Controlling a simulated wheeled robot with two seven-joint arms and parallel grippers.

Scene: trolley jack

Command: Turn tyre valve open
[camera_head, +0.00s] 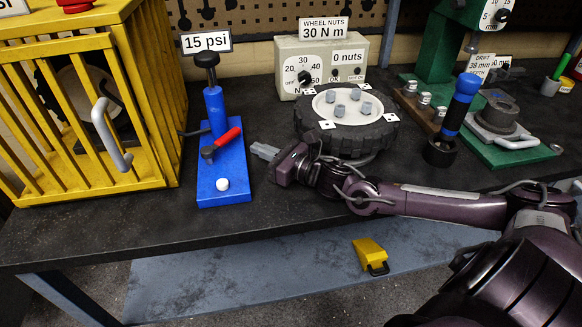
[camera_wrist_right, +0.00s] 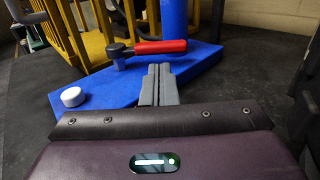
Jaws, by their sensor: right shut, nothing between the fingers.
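The blue valve stand (camera_head: 222,178) sits on the dark bench under the 15 psi sign (camera_head: 206,42). Its red-handled lever (camera_head: 226,138) points to the upper right from a dark pivot. In the right wrist view the red lever (camera_wrist_right: 160,47) lies across the blue base (camera_wrist_right: 105,90), just beyond my fingers. A white button (camera_head: 222,184) is at the base's near end. My right gripper (camera_head: 262,151) is shut and empty, just right of the blue stand and apart from the lever. It also shows in the right wrist view (camera_wrist_right: 158,85). My left gripper is out of view.
A yellow cage (camera_head: 85,187) with a grey handle stands at the left. A tyre (camera_head: 345,135) with a wheel nuts box (camera_head: 320,68) behind it is near my right arm. A green press (camera_head: 430,60) stands at the right. The bench front is clear.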

